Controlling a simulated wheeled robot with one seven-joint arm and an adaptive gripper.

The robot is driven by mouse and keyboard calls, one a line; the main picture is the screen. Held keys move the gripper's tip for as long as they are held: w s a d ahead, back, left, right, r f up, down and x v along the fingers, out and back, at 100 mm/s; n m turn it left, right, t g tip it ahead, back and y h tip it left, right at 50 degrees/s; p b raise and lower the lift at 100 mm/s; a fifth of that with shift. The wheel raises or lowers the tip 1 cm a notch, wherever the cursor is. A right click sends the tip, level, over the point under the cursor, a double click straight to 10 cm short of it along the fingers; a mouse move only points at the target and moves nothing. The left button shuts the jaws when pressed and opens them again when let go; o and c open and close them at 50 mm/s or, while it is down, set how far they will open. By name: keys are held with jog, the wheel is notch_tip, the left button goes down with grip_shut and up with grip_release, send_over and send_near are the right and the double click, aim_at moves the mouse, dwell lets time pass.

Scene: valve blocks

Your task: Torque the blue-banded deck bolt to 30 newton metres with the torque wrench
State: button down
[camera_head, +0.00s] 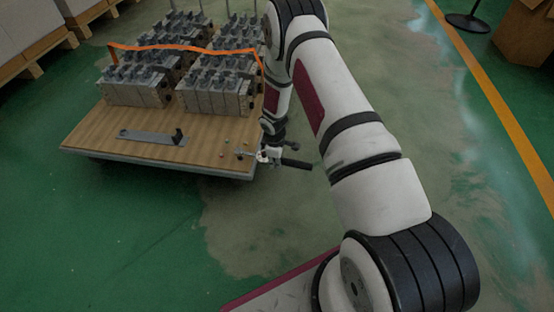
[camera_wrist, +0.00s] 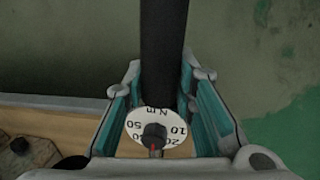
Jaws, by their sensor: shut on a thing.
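My gripper (camera_head: 268,154) is at the right front corner of the wooden deck (camera_head: 100,135). It is shut on the torque wrench, whose black handle (camera_head: 297,163) sticks out to the right past the deck edge. In the wrist view, the handle (camera_wrist: 163,50) runs up between the teal finger pads of my gripper (camera_wrist: 161,78). A white round dial (camera_wrist: 133,125) marked N m, with a dark centre and a red mark at its lower side, shows between the fingers. Small coloured spots show on the deck near the gripper; I cannot tell which is the blue-banded bolt.
Several grey valve blocks (camera_head: 135,92) stand on the deck behind, with an orange strap (camera_head: 185,48) across them. A flat grey bracket (camera_head: 150,137) lies on the front of the deck. Green floor (camera_head: 120,235) is clear in front.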

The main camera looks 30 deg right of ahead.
jog(key=shift+s+a+m, duration=0.65)
jog(key=shift+a+m, duration=0.05)
jog(key=shift+a, duration=0.05)
jog(key=shift+s+a+m, duration=0.75)
jog(key=shift+a+m, duration=0.15)
jog(key=shift+a, duration=0.05)
jog(key=shift+a, duration=0.1)
jog(key=shift+g, duration=0.3)
jog(key=shift+w+d+n, duration=0.8)
jog(key=shift+d+n, duration=0.1)
jog(key=shift+d, duration=0.05)
jog(key=shift+r, duration=0.15)
